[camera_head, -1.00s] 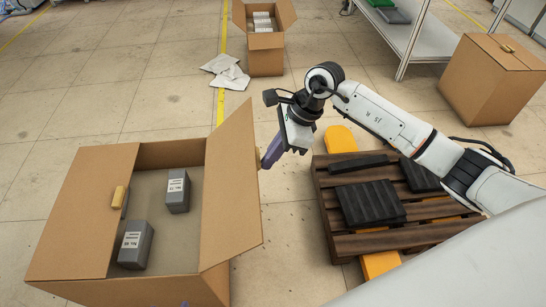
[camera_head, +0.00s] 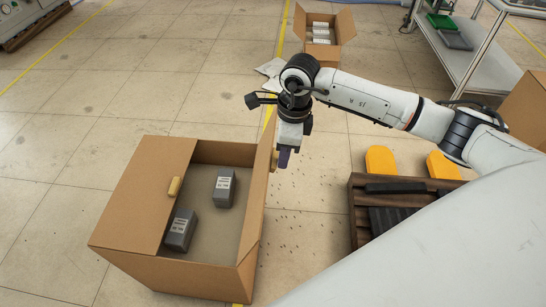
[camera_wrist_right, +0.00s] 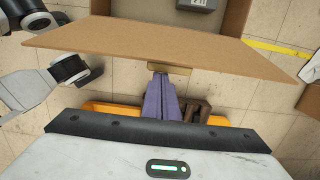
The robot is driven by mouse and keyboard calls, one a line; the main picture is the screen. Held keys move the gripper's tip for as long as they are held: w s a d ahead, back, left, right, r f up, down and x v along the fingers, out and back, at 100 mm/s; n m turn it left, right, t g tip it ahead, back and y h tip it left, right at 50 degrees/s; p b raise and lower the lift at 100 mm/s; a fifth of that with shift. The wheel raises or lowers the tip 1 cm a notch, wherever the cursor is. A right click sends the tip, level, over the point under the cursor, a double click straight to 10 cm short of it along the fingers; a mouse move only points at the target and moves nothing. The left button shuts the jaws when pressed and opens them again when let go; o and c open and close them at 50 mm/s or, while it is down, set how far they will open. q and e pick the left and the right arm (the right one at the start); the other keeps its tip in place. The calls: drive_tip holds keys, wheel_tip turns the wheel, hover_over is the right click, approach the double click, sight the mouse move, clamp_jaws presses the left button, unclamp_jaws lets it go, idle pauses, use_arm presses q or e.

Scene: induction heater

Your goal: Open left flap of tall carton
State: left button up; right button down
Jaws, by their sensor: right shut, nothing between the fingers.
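The large near carton (camera_head: 170,268) stands at left in the head view. Its left flap (camera_head: 143,190) lies flat over the left part of the opening, with a tan handle (camera_head: 175,186) on its edge. Its right flap (camera_head: 259,185) is raised and seen nearly edge-on; it also shows in the wrist view (camera_wrist_right: 130,42). My right gripper (camera_head: 283,160) is outside this flap, shut and empty. In the wrist view its purple fingers (camera_wrist_right: 162,90) point at a tan handle (camera_wrist_right: 170,69) on the right flap; contact is unclear. My left gripper is out of view.
Grey boxes (camera_head: 225,188) (camera_head: 181,230) lie in the near carton. A dark pallet (camera_head: 358,215) with black slabs and yellow pieces (camera_head: 380,160) stands at right. A small open carton (camera_head: 325,50) is at the back. Another carton (camera_head: 525,105) is cut off at right.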

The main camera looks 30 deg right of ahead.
drive_tip(key=shift+f, duration=0.1)
idle(0.3)
drive_tip(key=s+d+f+b, duration=0.2)
drive_tip(key=d, duration=0.1)
wheel_tip(320, 180, up, 11)
drive_tip(key=shift+p, duration=0.4)
drive_tip(key=shift+s, duration=0.1)
